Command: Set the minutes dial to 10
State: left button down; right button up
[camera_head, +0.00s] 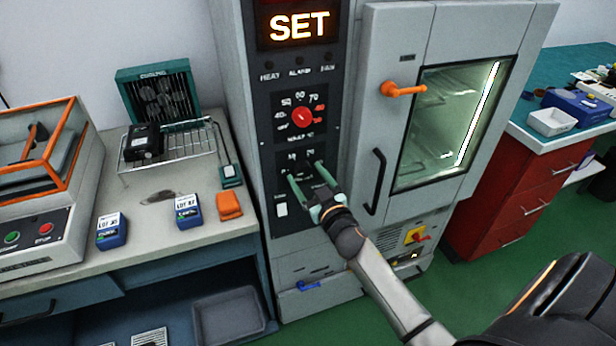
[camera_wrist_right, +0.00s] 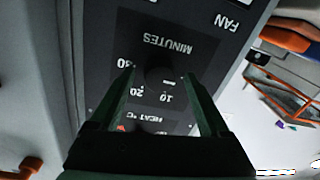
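The black minutes dial (camera_wrist_right: 162,76) is on the oven's control panel (camera_head: 292,218), above the MINUTES label when upright; the right wrist view shows the panel upside down. A small white mark on the dial lies on the side toward the 10; its exact reading is hard to tell. My right gripper (camera_head: 305,171) is at the panel, its green fingers apart, one on each side of the dial (camera_head: 308,172). In the right wrist view the open fingers (camera_wrist_right: 163,78) flank the dial, with gaps visible. In the head view the fingers partly cover the dial. My left gripper is not in view.
The red heat dial (camera_head: 302,117) is just above, under a lit SET display (camera_head: 300,25). The oven door (camera_head: 395,130), with orange handle (camera_head: 403,89) and dark bar, is right of the panel. A bench (camera_head: 160,240) with blue boxes stands left.

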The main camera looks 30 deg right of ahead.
grip_shut()
dwell(0.4)
jog(key=shift+m, duration=1.3)
jog(key=m+p, duration=0.1)
jog(key=m, duration=0.2)
jog(key=shift+a+m, duration=0.1)
jog(key=shift+m, duration=0.2)
jog(key=m+p, duration=0.1)
jog(key=m, duration=0.4)
jog(key=shift+m+t+h+p, duration=0.3)
jog(key=shift+m+h+p, duration=0.1)
